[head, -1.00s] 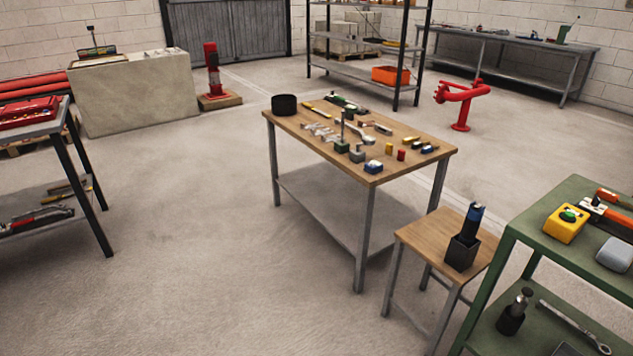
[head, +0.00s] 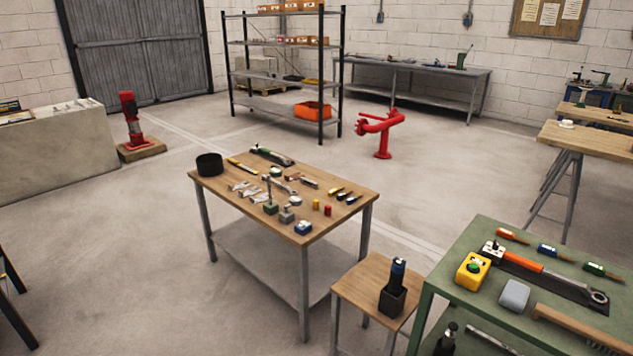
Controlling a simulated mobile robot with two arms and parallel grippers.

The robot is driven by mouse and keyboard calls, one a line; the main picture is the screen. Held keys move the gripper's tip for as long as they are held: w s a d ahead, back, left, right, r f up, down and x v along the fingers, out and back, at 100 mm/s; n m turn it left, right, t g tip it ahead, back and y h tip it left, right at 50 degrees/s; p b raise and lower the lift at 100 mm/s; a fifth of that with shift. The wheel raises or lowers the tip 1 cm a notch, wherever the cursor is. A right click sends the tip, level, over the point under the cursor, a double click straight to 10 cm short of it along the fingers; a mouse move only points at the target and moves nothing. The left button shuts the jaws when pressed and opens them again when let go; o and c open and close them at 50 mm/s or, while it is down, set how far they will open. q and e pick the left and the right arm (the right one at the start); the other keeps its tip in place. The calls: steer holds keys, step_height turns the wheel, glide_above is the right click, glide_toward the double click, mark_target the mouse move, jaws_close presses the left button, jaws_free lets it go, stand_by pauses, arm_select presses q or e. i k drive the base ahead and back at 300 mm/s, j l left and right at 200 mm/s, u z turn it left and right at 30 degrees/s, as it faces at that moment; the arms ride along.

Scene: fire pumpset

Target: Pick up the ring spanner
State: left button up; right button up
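A long silver spanner (head: 490,342) lies on the lower shelf of the green trolley at the bottom right of the head view. Only part of its shaft shows; its far end is cut off by the picture's lower edge, so I cannot confirm a ring there. On the trolley's green top (head: 450,268) lies a long tool with an orange handle (head: 523,262) and a round metal ring end (head: 598,296), on a dark mat. I cannot tell for sure which of the two is the ring spanner. Neither of my grippers is in view.
A wooden table (head: 340,190) with several tools stands mid-room.

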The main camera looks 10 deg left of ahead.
mark_target(263, 177)
steer(key=i+j+z, duration=0.4)
steer(key=j, duration=0.2)
steer(key=i+j+z, duration=0.15)
steer(key=j, duration=0.2)
steer(key=i+j+z, duration=0.2)
steer(key=j, duration=0.15)
